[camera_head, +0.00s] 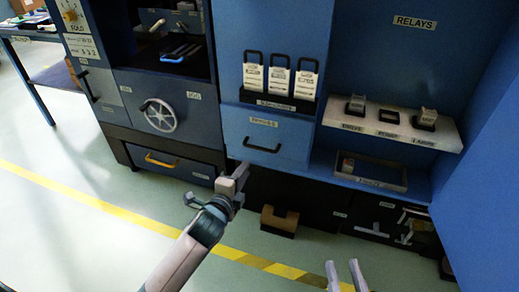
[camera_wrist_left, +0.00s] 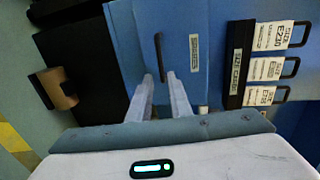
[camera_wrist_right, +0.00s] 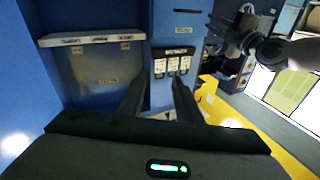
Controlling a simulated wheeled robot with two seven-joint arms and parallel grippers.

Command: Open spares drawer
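The light-blue drawer (camera_head: 265,133) has a small label, too blurred to read surely, and a dark bar handle (camera_head: 262,148). It sits below the row of tagged padlock-like items and looks closed. My left gripper (camera_head: 238,172) is open and empty, just below and left of that handle in the head view. In the left wrist view, the dark handle (camera_wrist_left: 159,57) stands just beyond and between the fingertips (camera_wrist_left: 159,77), lined up with the gap; contact cannot be told. My right gripper (camera_head: 345,274) is open and empty at the bottom, also seen in its wrist view (camera_wrist_right: 158,92).
A drawer with an orange handle (camera_head: 161,161) and a panel with a handwheel (camera_head: 159,117) are at left. A relay shelf (camera_head: 390,125) and grey tray (camera_head: 371,175) are at right. A brown block (camera_head: 279,220) stands below.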

